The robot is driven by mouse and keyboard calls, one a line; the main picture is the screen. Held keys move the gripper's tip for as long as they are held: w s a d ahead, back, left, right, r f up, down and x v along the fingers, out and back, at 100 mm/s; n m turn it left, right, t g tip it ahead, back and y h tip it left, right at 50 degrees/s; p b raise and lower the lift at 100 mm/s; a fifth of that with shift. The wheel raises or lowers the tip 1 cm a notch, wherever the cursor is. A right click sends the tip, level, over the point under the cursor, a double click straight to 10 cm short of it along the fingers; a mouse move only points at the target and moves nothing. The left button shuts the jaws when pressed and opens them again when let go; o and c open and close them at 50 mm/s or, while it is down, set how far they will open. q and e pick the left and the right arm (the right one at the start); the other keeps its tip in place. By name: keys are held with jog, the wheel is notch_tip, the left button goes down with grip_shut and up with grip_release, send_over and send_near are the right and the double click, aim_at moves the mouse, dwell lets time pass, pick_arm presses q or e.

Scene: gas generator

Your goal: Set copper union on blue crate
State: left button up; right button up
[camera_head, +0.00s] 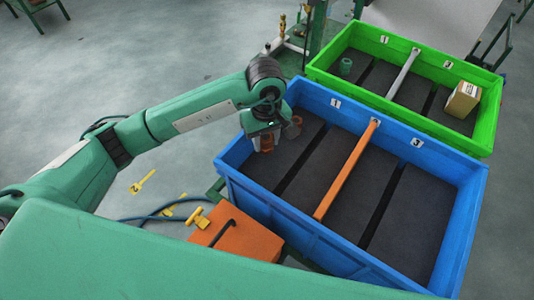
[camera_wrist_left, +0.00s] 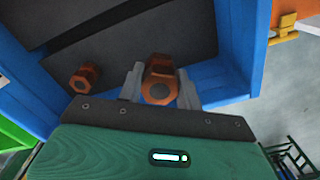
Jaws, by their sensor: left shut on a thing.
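My left gripper (camera_head: 265,142) points down inside the left part of the blue crate (camera_head: 300,212), near its back left corner. It is shut on a copper union (camera_head: 267,145), whose hexagonal end shows between the fingers in the left wrist view (camera_wrist_left: 159,88). The union is at or just above the dark crate floor; I cannot tell whether it touches. A second copper fitting (camera_head: 293,127) stands on the crate floor beside the gripper, and it also shows in the left wrist view (camera_wrist_left: 85,78). My right gripper is not in view.
An orange divider bar (camera_head: 346,172) crosses the blue crate, and its right part is empty. A green crate (camera_head: 452,138) behind holds a green fitting (camera_head: 346,66) and a cardboard box (camera_head: 462,99). An orange box (camera_head: 236,233) with a yellow valve stands in front of the blue crate.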

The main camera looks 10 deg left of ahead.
aim_at(265, 151)
pick_arm(q)
notch_tip(265, 151, down, 5)
jog(key=shift+a+r+p, duration=0.1)
jog(key=shift+p, duration=0.3)
notch_tip(265, 151, down, 4)
jog(key=shift+r+p, duration=0.15)
jog(key=shift+p, duration=0.3)
jog(key=shift+f, duration=0.25)
jog(key=o, duration=1)
jog(key=shift+o, duration=0.2)
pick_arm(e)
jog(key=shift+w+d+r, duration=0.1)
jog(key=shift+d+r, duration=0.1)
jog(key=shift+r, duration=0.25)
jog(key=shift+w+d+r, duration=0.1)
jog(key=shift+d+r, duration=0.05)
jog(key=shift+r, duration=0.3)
pick_arm(q)
jog(key=shift+r, duration=0.1)
